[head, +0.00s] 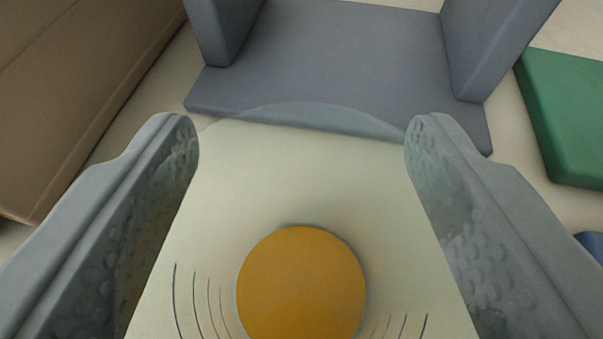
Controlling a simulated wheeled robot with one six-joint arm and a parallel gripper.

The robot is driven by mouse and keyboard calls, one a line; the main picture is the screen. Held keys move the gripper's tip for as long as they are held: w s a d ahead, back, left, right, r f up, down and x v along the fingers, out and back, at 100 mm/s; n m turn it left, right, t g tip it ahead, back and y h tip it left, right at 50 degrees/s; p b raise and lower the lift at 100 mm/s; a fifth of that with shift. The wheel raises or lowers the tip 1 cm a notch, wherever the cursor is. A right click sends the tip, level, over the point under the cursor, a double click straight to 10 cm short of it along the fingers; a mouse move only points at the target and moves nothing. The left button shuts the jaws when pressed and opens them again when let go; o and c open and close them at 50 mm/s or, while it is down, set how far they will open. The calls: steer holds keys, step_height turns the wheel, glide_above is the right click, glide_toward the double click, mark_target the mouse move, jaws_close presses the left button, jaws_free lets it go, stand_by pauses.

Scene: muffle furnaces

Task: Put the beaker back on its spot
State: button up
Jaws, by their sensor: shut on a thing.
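My gripper (301,150) is shut on a clear glass beaker (300,190), with one finger against each side of it. The beaker's see-through wall fills the space between the fingers, and its curved far edge overlaps the front of a grey stand. Dark graduation lines show low on both sides. An orange disc (301,285) shows within the beaker's outline at the bottom centre. I cannot tell whether it is contents or a mark seen through the glass. The beaker's lower part is cut off by the frame. No spot for it can be identified with certainty.
A grey stand (340,55) with two upright side walls lies ahead, just beyond the beaker. A brown box-like block (75,85) is at the left. A green slab (570,120) is at the right, with part of a blue thing (592,247) below it. Pale surface shows between them.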

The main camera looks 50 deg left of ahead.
steer(key=o, duration=1.4)
steer(key=shift+s+d+r, duration=0.15)
steer(key=shift+d+r, duration=0.05)
steer(key=v, duration=1.1)
steer(key=shift+s+d, duration=0.15)
